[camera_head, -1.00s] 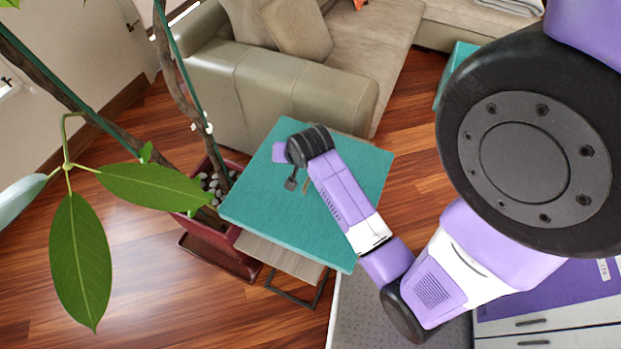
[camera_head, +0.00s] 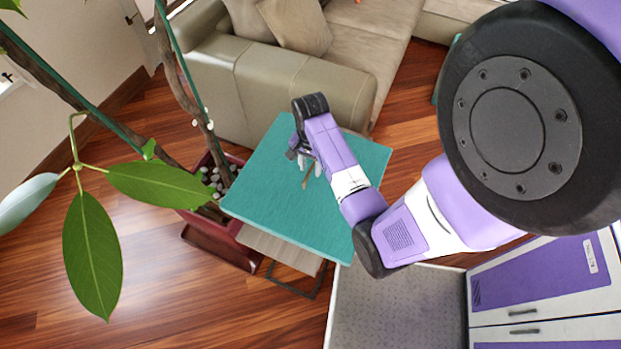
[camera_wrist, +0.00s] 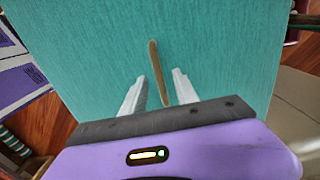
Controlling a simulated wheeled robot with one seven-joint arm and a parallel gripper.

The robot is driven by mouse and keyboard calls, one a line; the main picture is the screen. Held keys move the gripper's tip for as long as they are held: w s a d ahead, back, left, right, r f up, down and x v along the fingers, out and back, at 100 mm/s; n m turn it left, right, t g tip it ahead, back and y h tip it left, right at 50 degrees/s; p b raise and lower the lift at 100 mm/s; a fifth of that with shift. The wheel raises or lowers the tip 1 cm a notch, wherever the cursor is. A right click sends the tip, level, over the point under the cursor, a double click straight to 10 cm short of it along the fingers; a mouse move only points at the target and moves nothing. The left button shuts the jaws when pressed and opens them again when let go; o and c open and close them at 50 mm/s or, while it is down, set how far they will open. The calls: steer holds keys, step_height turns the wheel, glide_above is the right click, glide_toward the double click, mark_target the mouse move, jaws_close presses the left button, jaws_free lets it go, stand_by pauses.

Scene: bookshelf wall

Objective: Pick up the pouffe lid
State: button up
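The pouffe lid (camera_head: 262,205) is a flat teal square panel in the head view, and it fills most of the wrist view (camera_wrist: 230,50). A thin light-brown strip, perhaps its handle (camera_wrist: 154,68), is on its top; part of it also shows in the head view (camera_head: 305,183). My gripper (camera_wrist: 158,82) is open over the lid, its two pale fingers either side of the near part of the strip. I cannot tell whether the fingers touch the lid. In the head view my gripper (camera_head: 312,171) is partly hidden by my arm.
A pale wooden body (camera_head: 280,249) with a dark metal frame (camera_head: 295,289) is under the lid. A potted plant (camera_head: 222,243) stands close on the left, its leaves in the foreground. A beige sofa (camera_head: 285,85) is right behind. Wood floor (camera_head: 170,290) is clear at front left.

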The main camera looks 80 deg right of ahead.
steer(key=shift+f, duration=1.05)
jaws_close()
steer(key=shift+r, duration=0.1)
stand_by(0.5)
